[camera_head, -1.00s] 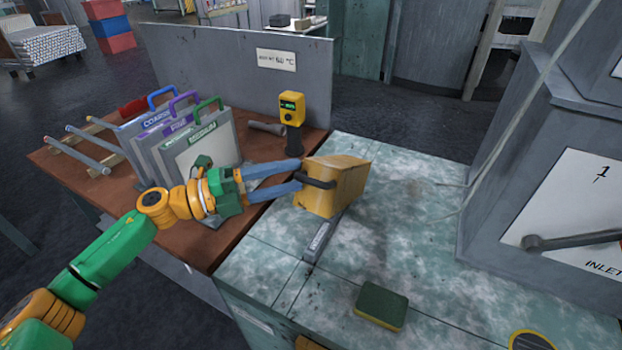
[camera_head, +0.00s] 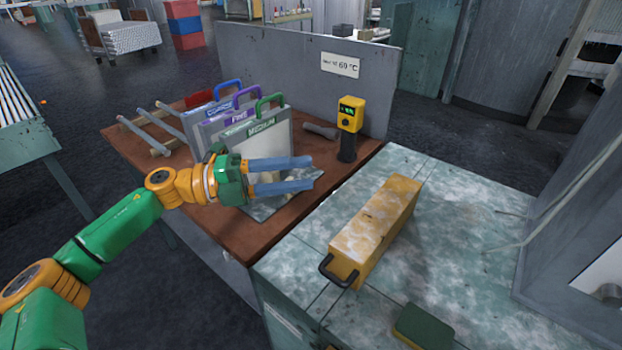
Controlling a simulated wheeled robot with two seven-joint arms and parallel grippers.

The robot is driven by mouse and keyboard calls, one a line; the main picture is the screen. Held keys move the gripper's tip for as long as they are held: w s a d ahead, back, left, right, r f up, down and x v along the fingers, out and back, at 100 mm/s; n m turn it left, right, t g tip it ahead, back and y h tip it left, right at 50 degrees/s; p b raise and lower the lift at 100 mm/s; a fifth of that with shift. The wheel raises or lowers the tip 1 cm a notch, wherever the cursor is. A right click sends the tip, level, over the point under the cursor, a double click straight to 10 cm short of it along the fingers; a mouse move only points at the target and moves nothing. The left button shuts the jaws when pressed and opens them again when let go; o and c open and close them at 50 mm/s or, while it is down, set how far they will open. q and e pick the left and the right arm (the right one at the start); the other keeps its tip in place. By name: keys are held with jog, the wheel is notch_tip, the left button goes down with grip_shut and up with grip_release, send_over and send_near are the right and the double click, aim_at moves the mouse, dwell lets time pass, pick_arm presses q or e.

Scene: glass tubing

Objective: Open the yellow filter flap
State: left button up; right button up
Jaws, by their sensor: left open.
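The yellow filter flap (camera_head: 377,226) is a long, worn yellow block lying down flat on the teal bench top (camera_head: 450,215). Its dark handle (camera_head: 337,272) is at the near-left end. My left gripper (camera_head: 313,172) is open and empty, with its blue fingers pointing right. It is over the brown table, up and left of the flap and apart from the handle. My right gripper is not in view.
Filter frames with coloured handles (camera_head: 262,130) stand behind my left gripper. A yellow meter (camera_head: 350,115) stands near the grey partition (camera_head: 290,65). A green-and-yellow sponge (camera_head: 423,327) lies at the bench's near side. The bench right of the flap is clear.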

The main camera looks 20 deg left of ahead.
pick_arm(q)
jog(key=shift+s+a+r+b, duration=0.2)
jog(key=shift+s+a, duration=0.1)
jog(key=shift+a, duration=0.3)
jog(key=shift+s+a+r+b, duration=0.1)
jog(key=shift+s+a+b, duration=0.15)
jog(key=shift+a, duration=0.3)
